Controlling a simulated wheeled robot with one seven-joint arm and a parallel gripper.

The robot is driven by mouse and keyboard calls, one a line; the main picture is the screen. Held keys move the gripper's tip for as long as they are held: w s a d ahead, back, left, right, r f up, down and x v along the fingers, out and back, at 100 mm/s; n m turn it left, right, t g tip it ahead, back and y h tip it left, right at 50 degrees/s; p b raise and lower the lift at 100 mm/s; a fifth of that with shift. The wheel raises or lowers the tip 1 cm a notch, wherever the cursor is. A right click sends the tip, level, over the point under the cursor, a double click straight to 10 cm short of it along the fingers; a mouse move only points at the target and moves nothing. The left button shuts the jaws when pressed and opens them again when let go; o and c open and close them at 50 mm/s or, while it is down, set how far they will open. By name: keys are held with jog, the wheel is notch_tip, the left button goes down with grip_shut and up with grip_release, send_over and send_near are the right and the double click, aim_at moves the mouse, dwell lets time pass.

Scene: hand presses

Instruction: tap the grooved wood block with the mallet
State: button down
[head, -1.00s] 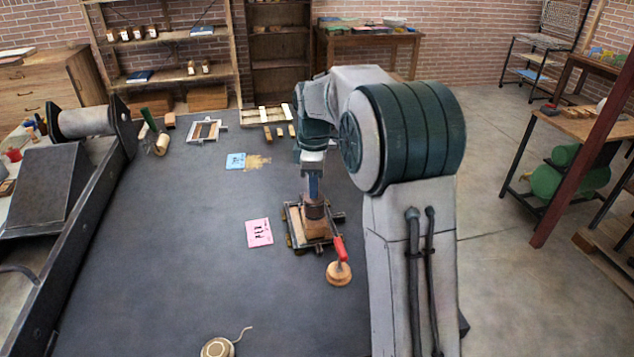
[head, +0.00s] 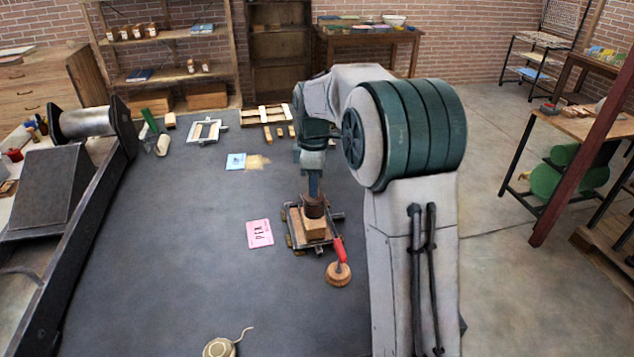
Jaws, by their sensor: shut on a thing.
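My gripper (head: 313,190) points straight down over the dark-framed press bed (head: 293,224) in the middle of the dark table. It is shut on a dark brown, rounded piece that looks like the mallet (head: 314,207). The fingertips are small and partly hidden. A light wood block (head: 316,230) sits in the bed directly below the mallet. I cannot make out its grooves. The mallet overlaps the block's top in this view, and I cannot tell whether they touch.
A red-handled tool with a round wooden base (head: 338,274) lies close to the bed's front right. A pink card (head: 260,234) lies to the left, a blue card (head: 236,161) further back. A string spool (head: 219,347) is at the front.

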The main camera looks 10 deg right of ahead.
jog(key=shift+w+p, duration=0.55)
jog(key=shift+w, duration=0.05)
jog(key=w, duration=0.1)
jog(key=w+p, duration=0.1)
jog(key=shift+w+f, duration=0.35)
jog(key=shift+w, duration=0.05)
jog(key=shift+f+b, duration=0.65)
jog(key=shift+f, duration=0.8)
jog(key=shift+r+p, duration=1.45)
jog(key=shift+r, duration=0.35)
